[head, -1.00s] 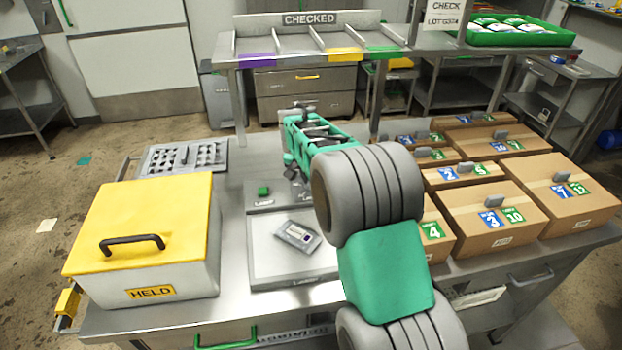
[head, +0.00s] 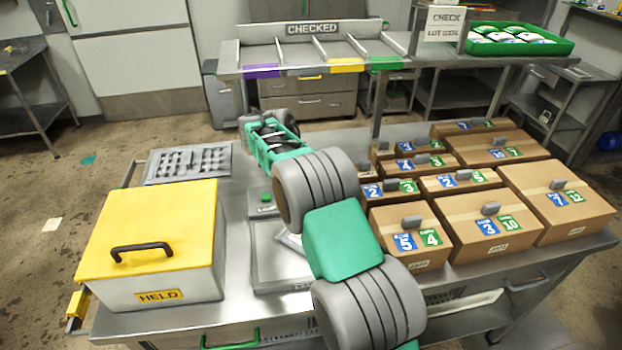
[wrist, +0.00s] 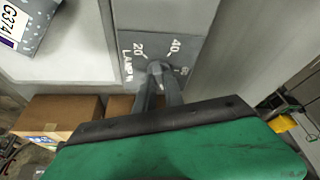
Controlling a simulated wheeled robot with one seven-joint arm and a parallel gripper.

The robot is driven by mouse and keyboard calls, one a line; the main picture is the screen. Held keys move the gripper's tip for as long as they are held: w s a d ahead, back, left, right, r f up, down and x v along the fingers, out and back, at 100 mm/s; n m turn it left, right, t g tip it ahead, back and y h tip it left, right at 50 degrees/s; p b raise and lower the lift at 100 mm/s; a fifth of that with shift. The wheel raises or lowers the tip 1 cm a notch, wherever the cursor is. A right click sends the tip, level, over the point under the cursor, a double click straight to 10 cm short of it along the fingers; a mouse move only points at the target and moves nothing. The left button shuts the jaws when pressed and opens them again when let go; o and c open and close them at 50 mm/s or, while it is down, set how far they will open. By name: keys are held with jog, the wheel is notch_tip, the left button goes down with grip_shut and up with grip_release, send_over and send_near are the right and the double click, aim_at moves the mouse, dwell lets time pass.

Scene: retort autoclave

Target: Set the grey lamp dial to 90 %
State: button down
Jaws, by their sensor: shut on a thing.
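The grey lamp dial (wrist: 156,67) sits on a dark grey panel (wrist: 190,30) in the wrist view. The panel carries the white marks 20 and 40, part of the word LAMP, and a further mark at the right that I cannot read clearly. My gripper (wrist: 160,82) has both dark fingers closed around the dial. The fingers cover much of the dial, so I cannot tell which mark its pointer faces. In the head view my arm hides the gripper tips and the dial.
A yellow-lidded HELD box (head: 150,250) stands left on the steel bench. Several cardboard boxes (head: 490,215) fill the right side. A perforated tray (head: 188,163) lies at the back left. A pale flat plate (head: 270,275) lies at the bench's middle, partly behind my arm.

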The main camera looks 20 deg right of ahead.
jog(key=shift+m+p, duration=0.3)
jog(key=shift+m, duration=0.3)
jog(key=c, duration=1.4)
grip_release()
jog(key=shift+c, duration=0.2)
jog(key=shift+r, duration=0.1)
jog(key=p+v, duration=0.1)
jog(key=v, duration=0.6)
jog(key=shift+a+r, duration=0.2)
jog(key=shift+r, duration=0.1)
jog(key=shift+w, duration=0.15)
